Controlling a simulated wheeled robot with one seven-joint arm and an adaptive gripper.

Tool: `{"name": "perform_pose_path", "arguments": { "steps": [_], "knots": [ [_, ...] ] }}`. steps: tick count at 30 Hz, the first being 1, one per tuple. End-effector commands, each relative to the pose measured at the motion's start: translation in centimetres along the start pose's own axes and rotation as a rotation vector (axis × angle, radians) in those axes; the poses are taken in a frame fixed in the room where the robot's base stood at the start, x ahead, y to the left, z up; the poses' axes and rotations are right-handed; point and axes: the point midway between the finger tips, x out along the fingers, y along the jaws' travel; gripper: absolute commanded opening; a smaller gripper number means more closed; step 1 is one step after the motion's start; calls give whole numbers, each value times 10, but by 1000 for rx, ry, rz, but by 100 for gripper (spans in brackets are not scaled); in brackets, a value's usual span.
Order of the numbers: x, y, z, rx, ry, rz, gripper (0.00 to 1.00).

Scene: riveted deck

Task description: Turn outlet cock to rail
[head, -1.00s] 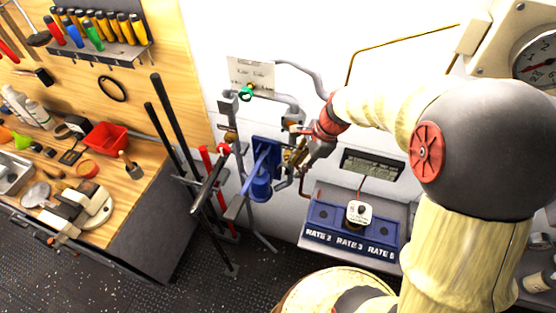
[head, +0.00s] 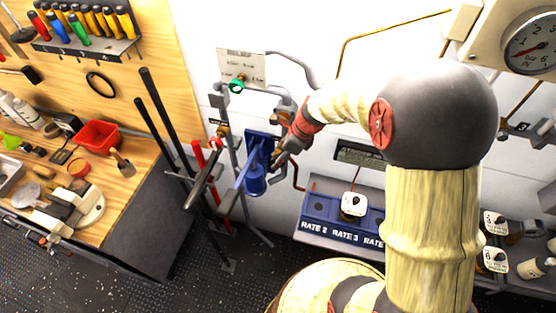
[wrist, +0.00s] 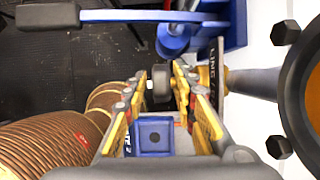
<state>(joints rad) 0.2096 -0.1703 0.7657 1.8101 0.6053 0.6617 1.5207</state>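My gripper (head: 280,157) is at the pipework on the white wall, just right of the blue pump (head: 256,180). In the wrist view its yellow-sided fingers (wrist: 162,78) stand apart, with a small grey rounded part (wrist: 160,86) between the tips. I cannot tell whether they touch it. Right of the fingers is a brass fitting (wrist: 206,78) on a grey pipe, with a dark plate (wrist: 217,84) lettered "LINE" in front. This looks like the outlet cock's place, but its handle is not clearly seen. In the head view my gripper and arm hide the cock.
The pump's lever (wrist: 125,16) crosses the top of the wrist view. A ribbed brown cylinder (wrist: 50,140) is close at left, a dark-bolted round flange (wrist: 300,85) at right. The rate panel (head: 322,215) sits below right; a wooden bench (head: 110,215) is at left.

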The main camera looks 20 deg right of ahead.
Motion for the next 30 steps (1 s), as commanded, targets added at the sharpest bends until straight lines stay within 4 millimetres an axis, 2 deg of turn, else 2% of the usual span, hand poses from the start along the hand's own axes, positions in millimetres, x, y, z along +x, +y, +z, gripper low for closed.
{"name": "perform_pose_path", "arguments": {
  "steps": [3, 11, 25, 30],
  "knots": [
    [6, 0, 0, 0, 0, 0, 27],
    [6, 0, 0, 0, 0, -1, 27],
    [6, 0, 0, -1, 0, -1, 0],
    [6, 0, 0, -1, 1, 0, 0]
  ]
}}
